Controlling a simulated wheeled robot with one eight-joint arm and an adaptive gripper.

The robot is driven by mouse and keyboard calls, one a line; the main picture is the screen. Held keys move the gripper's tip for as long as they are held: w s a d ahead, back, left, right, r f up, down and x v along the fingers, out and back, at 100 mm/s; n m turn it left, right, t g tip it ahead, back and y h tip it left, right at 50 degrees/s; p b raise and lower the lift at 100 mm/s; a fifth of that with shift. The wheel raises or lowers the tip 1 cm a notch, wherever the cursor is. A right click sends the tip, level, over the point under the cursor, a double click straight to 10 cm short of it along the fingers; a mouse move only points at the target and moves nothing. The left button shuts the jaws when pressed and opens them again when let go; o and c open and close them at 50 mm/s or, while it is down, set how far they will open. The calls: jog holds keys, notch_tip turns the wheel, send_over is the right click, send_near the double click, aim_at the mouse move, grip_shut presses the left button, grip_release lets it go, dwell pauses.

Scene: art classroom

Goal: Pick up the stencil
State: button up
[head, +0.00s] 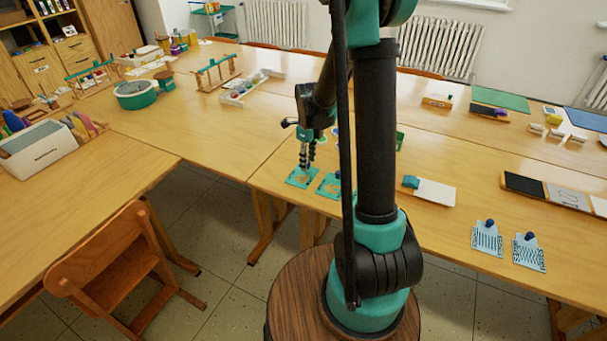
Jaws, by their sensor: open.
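Two flat teal cards with cut-out-like shapes, which look like stencils, lie near the front edge of the table. The left teal stencil (302,177) is right below my gripper (307,166). The right teal stencil (328,187) lies just beside it and is partly hidden by my arm. My gripper points down, open and empty, with its fingertips over the left stencil. I cannot tell whether the fingertips touch it. Two pale blue patterned plates with dark knobs, a left plate (486,242) and a right plate (528,254), lie farther right.
A white pad (435,193) with a teal block lies right of my arm. A dark-ended tray (545,190) is at the right. A wooden rack (216,73) and a teal-rimmed tub (137,96) stand at the back left. The tabletop left of my gripper (225,140) is clear.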

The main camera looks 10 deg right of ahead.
jog(key=shift+c, duration=0.6)
grip_shut()
